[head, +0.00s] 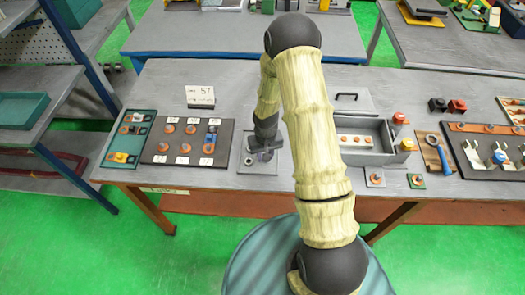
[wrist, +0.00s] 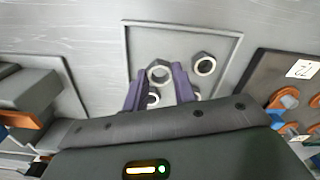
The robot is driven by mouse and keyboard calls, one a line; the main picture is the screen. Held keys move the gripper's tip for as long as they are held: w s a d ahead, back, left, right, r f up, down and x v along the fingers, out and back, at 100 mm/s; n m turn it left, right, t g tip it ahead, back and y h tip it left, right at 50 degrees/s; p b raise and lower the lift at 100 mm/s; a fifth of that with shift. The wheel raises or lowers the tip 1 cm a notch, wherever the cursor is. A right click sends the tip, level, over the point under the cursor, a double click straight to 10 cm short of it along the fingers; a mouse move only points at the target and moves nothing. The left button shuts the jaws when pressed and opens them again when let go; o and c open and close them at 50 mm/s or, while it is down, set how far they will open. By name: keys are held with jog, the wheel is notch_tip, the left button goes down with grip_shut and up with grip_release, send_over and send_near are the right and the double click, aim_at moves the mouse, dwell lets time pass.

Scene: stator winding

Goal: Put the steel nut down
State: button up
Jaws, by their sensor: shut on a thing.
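My gripper (wrist: 160,70) points down over a shallow square grey tray (wrist: 236,42) with a raised rim. Its two purple fingers are closed on a steel nut (wrist: 159,75), a grey hexagonal ring that shows between the fingertips. The nut is over the tray; I cannot tell whether it touches the tray floor. Another steel nut (wrist: 204,65) lies in the tray to the right, and more nuts show partly behind the fingers. In the head view my gripper (head: 264,150) is over the right part of the tray (head: 243,183) and hides much of it.
A dark board (head: 150,157) with orange pieces and labels lies left of the tray. A green tray (head: 112,158) is farther left. A grey box (head: 377,158) stands to the right. A number card (head: 200,95) stands behind. Bare tabletop lies behind the tray.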

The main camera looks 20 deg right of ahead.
dwell(0.3)
notch_tip(320, 180, up, 2)
jog(key=n+p, duration=0.1)
jog(key=n, duration=0.4)
jog(key=shift+s+n, duration=0.15)
jog(key=shift+n, duration=0.25)
notch_tip(320, 180, up, 2)
jog(key=n, duration=0.6)
jog(key=shift+s+p, duration=0.15)
jog(key=shift+p, duration=0.15)
jog(key=r+n, duration=0.1)
jog(key=n, duration=0.3)
jog(key=r+n, duration=0.1)
jog(key=n, duration=0.2)
jog(key=d+r+n+p, duration=0.1)
jog(key=r+n, duration=0.1)
jog(key=n, duration=0.2)
jog(key=shift+n, duration=0.3)
jog(key=shift+f, duration=0.1)
send_over(267, 164)
jog(key=shift+d+f+p, duration=0.15)
jog(key=shift+f+p, duration=0.3)
jog(key=shift+f, duration=2.45)
